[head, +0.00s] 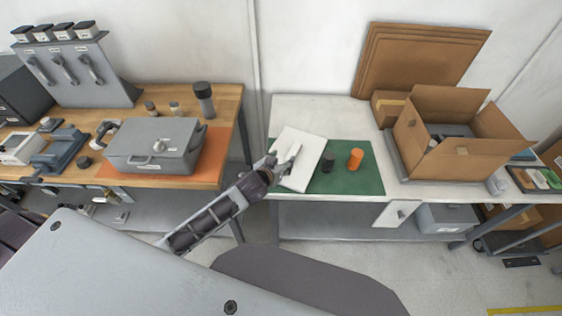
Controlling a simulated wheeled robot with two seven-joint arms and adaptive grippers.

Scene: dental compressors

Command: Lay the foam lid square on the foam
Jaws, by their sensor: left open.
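A flat white slab (314,154), which looks like the foam lid, lies at an angle over the left part of a green mat (363,180) on the right-hand bench. My left gripper (289,162) is open at the slab's left side, its fingers overlapping the slab in the picture. I cannot tell whether they touch it. An open cardboard box (425,158) stands to the right of the mat with its flaps up. Grey and dark contents (452,131) show inside it, and I cannot make out the foam there. My right gripper is not in view.
Flat cardboard sheets (415,62) lean on the wall behind. A grey case (156,146) sits on the wooden bench at left. The bench behind the mat is clear.

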